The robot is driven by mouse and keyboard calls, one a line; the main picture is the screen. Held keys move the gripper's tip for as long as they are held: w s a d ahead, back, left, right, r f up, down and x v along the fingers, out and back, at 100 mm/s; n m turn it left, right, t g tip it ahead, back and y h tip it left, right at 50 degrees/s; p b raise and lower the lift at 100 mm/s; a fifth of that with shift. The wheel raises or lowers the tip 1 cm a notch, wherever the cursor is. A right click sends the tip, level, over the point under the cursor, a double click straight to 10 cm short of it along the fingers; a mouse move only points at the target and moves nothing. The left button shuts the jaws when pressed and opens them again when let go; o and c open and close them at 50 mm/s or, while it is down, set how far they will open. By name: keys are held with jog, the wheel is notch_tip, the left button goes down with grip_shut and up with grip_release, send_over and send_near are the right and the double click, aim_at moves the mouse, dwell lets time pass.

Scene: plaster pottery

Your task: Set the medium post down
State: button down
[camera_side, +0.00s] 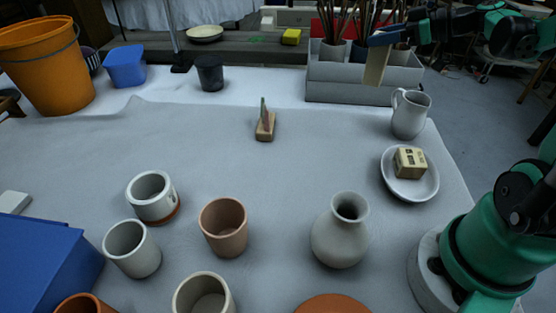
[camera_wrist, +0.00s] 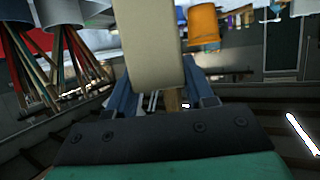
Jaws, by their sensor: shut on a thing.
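The medium post appears to be the pale wooden piece (camera_side: 376,68) in my gripper (camera_side: 385,37), at the upper right of the side view. My gripper's blue fingers are shut on its upper end, and it hangs down in front of the grey compartment box. I cannot tell its height above the table. In the wrist view the post (camera_wrist: 150,42) is a broad beige shape between the blue fingers of my gripper (camera_wrist: 162,88). A small wooden block with an upright piece (camera_side: 265,123) stands on the grey cloth at mid-table.
The grey box (camera_side: 345,90) holds pots of brushes. A jug (camera_side: 410,115) and a saucer (camera_side: 425,192) bearing a block stand at the right. A vase (camera_side: 340,238) and several cups fill the front. An orange bucket (camera_side: 45,70) stands back left. The cloth's middle is largely clear.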

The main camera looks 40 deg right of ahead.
notch_tip(320, 180, down, 12)
jog(key=shift+f, duration=0.25)
dwell(0.4)
jog(key=shift+f, duration=0.1)
jog(key=shift+c, duration=1.6)
grip_release()
jog(key=v, duration=0.7)
jog(key=shift+s+r, duration=0.2)
jog(key=shift+r, duration=0.05)
jog(key=shift+d, duration=0.1)
